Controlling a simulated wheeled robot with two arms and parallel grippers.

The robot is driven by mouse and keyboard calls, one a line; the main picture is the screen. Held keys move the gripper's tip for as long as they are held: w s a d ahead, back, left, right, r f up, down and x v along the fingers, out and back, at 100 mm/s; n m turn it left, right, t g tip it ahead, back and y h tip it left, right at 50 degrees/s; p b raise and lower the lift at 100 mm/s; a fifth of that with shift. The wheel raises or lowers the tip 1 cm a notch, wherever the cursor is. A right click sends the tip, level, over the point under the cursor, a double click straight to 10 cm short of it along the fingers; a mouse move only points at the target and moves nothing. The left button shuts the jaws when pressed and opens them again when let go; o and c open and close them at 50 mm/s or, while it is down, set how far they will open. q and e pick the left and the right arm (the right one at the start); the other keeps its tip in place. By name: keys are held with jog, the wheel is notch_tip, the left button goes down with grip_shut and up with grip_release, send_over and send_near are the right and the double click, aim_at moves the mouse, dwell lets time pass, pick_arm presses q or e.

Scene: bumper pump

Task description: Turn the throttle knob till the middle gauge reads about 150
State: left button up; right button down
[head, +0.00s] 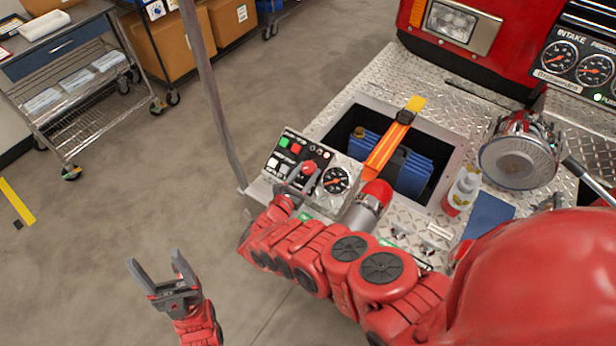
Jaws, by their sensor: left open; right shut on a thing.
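A small control panel (270,191) on the bumper carries several buttons, a red round knob (309,167) and a round gauge (336,180). My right gripper (303,177) is at this panel, shut on the red knob, its fingers partly hiding it. At the upper right, a dark panel labelled Intake shows gauges (558,56) and (594,70) side by side; the picture cuts this panel off. The needle readings are too small to read. My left gripper (159,270) is open and empty, over the floor at lower left.
Beside the panel, a bumper recess (343,112) holds blue folded hose (415,172) under an orange strap (388,145). A grey post rises left of the panel. A wire cart (75,85) stands upper left; the floor between is clear.

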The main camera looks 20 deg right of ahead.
jog(key=shift+w+a+f+m+g+h+b, duration=0.15)
jog(key=shift+a+f+m+g+h+b, duration=0.25)
jog(key=shift+b, duration=1.85)
jog(key=shift+w+a+f+m+g+h+b, duration=0.1)
jog(key=shift+w+f+m+g+b, duration=0.35)
jog(key=shift+b, duration=1.75)
notch_tip(320, 180, up, 2)
jog(key=m+b, duration=0.1)
jog(key=b, duration=0.2)
jog(key=m+g+h+b, duration=0.1)
jog(key=m+b, duration=0.1)
jog(key=b, duration=0.2)
jog(key=shift+s+d+g+h+b, duration=0.15)
jog(key=shift+g+h+b, duration=0.1)
jog(key=shift+h+b, duration=0.05)
jog(key=m+g+h+b, duration=0.1)
jog(key=m+g+b, duration=0.6)
jog(key=b, duration=0.7)
jog(key=shift+r, duration=0.1)
jog(key=shift+r+m+g+b, duration=0.25)
jog(key=shift+m+g+b, duration=0.35)
jog(key=shift+b, duration=0.35)
jog(key=shift+d, duration=0.1)
jog(key=shift+c, duration=1.5)
grip_release()
